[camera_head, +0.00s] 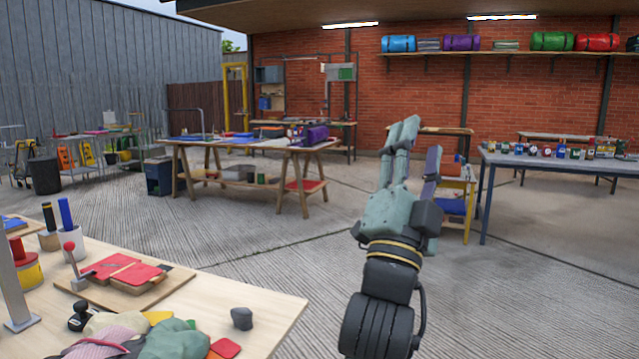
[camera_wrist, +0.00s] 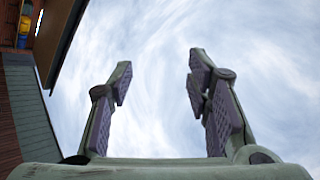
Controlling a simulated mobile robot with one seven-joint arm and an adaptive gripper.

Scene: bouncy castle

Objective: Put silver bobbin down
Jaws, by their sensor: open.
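My gripper (camera_head: 418,140) is raised over the open concrete floor, right of the near table, with its fingers pointing up. In the wrist view my gripper (camera_wrist: 160,68) has its two padded fingers wide apart. Only cloudy sky shows between them, so it holds nothing. I cannot make out a silver bobbin in either view. A small dark grey lump (camera_head: 242,318) sits near the right edge of the near wooden table (camera_head: 262,299); I cannot tell what it is.
The near table also bears a board with red pads (camera_head: 137,276), bunched cloths (camera_head: 175,343) and a blue cylinder (camera_head: 66,212). A trestle table (camera_head: 265,145) stands behind. A blue-legged table (camera_head: 556,164) with several cans is at right. Concrete floor lies clear between.

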